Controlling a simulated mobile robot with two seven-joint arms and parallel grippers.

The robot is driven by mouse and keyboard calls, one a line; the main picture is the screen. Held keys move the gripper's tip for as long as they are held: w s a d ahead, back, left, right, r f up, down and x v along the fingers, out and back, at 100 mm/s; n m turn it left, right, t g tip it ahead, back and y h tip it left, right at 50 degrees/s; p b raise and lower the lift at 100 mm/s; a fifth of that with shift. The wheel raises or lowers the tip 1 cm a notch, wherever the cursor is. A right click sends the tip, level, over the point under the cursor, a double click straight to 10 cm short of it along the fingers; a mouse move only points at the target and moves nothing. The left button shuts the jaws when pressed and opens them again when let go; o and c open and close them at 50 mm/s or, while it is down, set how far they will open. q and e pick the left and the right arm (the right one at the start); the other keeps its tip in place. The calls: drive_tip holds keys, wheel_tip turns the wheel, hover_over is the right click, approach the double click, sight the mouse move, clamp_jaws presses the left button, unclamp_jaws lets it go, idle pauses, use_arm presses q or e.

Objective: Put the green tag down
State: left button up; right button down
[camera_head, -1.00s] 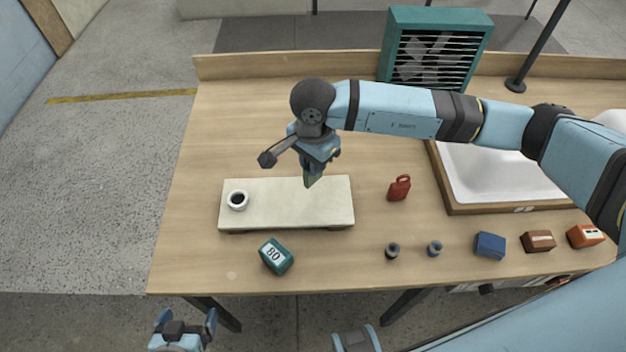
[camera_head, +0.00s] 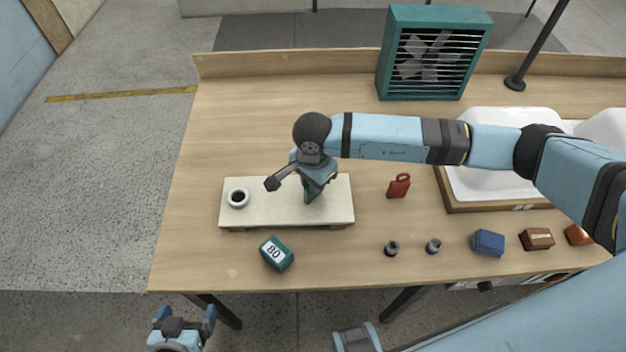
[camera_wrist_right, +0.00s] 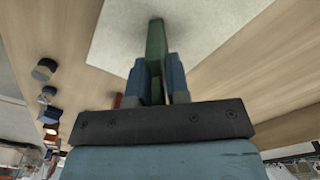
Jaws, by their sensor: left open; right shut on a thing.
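The green tag (camera_wrist_right: 156,42) is between the fingers of my right gripper (camera_wrist_right: 163,82), which is shut on it. In the head view my right gripper (camera_head: 312,193) points down over the cream board (camera_head: 270,219), right of its middle. The tag (camera_head: 309,197) shows as a dark green piece below the fingers, its lower end at or just above the board; I cannot tell if it touches. My left gripper (camera_head: 184,322) is open and empty, low at the left, in front of the table.
A white ring with a dark centre (camera_head: 238,198) sits on the board's left end. A teal block marked 80 (camera_head: 277,253) lies in front. A teal fan (camera_head: 432,55) stands behind.

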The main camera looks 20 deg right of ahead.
drive_tip(key=c, duration=1.1)
unclamp_jaws()
drive_tip(key=shift+r, duration=0.1)
drive_tip(key=shift+r+p, duration=0.25)
drive_tip(key=shift+p, duration=0.15)
wheel_tip(320, 180, up, 10)
drive_tip(key=shift+r+b, duration=0.25)
drive_tip(key=shift+b, duration=0.65)
drive_tip(key=shift+r, duration=0.6)
